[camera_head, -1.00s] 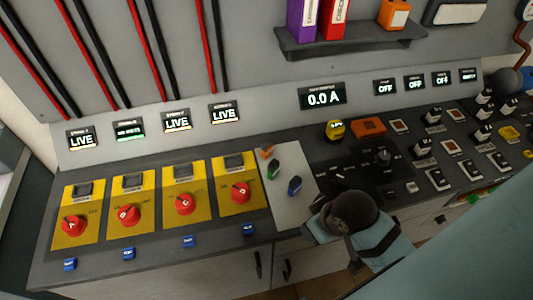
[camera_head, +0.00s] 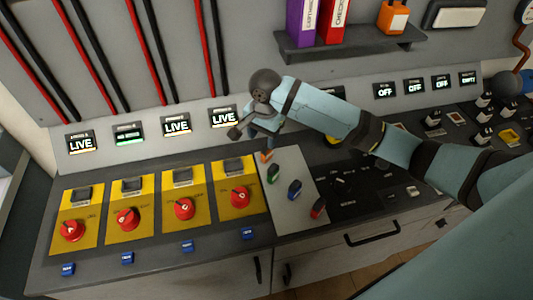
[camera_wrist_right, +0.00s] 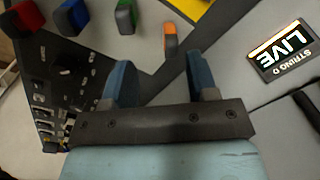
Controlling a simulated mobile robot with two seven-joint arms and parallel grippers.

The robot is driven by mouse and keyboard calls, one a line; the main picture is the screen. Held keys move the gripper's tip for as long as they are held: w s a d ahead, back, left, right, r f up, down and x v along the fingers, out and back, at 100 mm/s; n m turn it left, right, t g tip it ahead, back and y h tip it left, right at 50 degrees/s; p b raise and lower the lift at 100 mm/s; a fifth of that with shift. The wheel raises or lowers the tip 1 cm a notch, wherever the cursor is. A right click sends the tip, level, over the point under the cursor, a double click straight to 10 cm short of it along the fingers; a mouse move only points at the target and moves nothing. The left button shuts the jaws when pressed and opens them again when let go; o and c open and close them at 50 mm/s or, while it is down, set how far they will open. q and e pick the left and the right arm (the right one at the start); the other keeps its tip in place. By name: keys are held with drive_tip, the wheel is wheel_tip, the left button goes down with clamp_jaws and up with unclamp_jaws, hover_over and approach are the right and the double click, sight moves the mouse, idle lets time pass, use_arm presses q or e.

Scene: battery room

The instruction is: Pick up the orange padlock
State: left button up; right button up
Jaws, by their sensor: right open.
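The orange padlock (camera_head: 265,155) stands at the upper left end of a row of coloured padlocks on the pale plate (camera_head: 284,222). In the right wrist view the orange padlock (camera_wrist_right: 170,41) appears beyond the fingertips, roughly between them and nearer the right finger. My right gripper (camera_wrist_right: 160,70) is open with nothing between its blue fingers. In the head view my right gripper (camera_head: 262,142) is just above the orange padlock, partly hidden by the wrist. My left gripper is in neither current view.
Green (camera_head: 272,173), blue (camera_head: 294,189) and red (camera_head: 317,208) padlocks stand along the same plate. Yellow switch plates with red knobs (camera_head: 240,197) lie to the left. The sloped display panel (camera_head: 98,155) rises behind. A shelf (camera_head: 350,43) with binders is above.

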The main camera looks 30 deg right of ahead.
drive_tip(key=w+d+r+m, duration=0.2)
hover_over(267, 151)
drive_tip(key=f, duration=0.8)
drive_tip(key=shift+s+a+f, duration=0.2)
drive_tip(key=shift+s+f, duration=0.1)
drive_tip(key=f, duration=0.5)
drive_tip(key=shift+w+d+p, duration=0.15)
drive_tip(key=shift+w+p, duration=0.2)
drive_tip(key=shift+w, duration=0.05)
drive_tip(key=shift+c, duration=0.2)
clamp_jaws()
